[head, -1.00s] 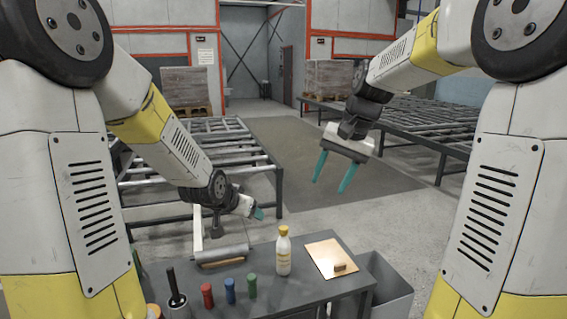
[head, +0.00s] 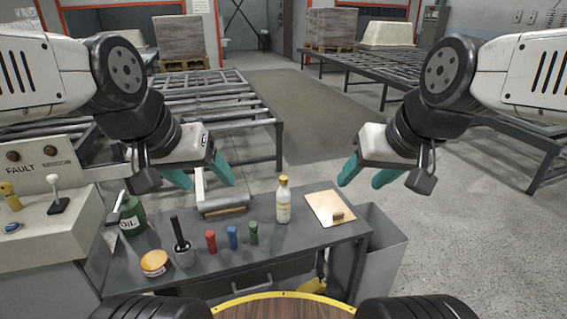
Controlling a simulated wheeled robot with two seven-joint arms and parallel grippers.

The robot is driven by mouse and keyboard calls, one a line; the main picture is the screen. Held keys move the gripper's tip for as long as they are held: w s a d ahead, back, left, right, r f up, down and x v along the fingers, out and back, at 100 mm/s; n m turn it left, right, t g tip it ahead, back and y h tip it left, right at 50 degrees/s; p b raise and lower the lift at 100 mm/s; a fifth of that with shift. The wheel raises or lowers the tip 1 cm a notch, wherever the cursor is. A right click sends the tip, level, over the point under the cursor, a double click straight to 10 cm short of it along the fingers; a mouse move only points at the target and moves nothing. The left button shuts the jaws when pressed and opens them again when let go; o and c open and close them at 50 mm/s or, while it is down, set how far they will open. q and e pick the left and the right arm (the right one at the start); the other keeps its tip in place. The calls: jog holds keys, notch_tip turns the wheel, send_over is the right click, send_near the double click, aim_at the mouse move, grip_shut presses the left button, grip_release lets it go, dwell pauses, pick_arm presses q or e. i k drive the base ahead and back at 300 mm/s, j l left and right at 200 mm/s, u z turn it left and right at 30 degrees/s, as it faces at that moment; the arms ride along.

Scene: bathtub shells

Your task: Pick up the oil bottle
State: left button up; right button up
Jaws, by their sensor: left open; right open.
aim_at(282, 194)
jog(key=i+l+u, duration=0.1)
jog(key=l+u, duration=0.3)
jog(key=i+l+u, duration=0.1)
jog(key=l+u, duration=0.65)
jog(key=i+j, duration=0.05)
jog(key=j, duration=0.05)
